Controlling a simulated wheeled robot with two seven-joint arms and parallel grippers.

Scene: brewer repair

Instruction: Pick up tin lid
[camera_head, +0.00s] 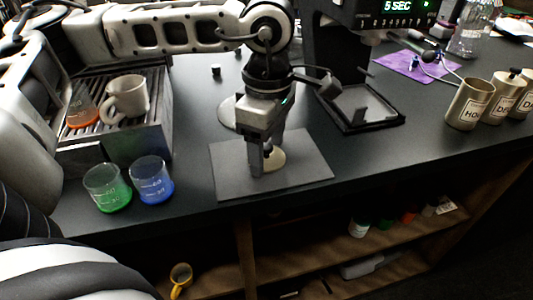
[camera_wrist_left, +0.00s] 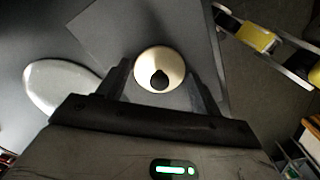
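The tin lid (camera_head: 276,159) is a cream disc with a black knob, lying on a grey mat (camera_head: 305,165). The gripper partly hides it in the head view. In the left wrist view the lid (camera_wrist_left: 148,58) shows knob up, between the fingers. My left gripper (camera_head: 264,160) points down over the lid with its fingers apart, one on either side of the knob; it also shows open in the left wrist view (camera_wrist_left: 160,77). I cannot tell whether the fingers touch the lid. An open cream tin (camera_head: 468,104) stands at the right. My right gripper is not in view.
Beakers of green (camera_head: 107,188) and blue (camera_head: 153,181) liquid stand left of the mat, near the table edge. A pale round plate (camera_head: 228,112) lies behind it. A black stand (camera_head: 365,107) is behind right. Lidded tins (camera_head: 507,92) stand beside the open one.

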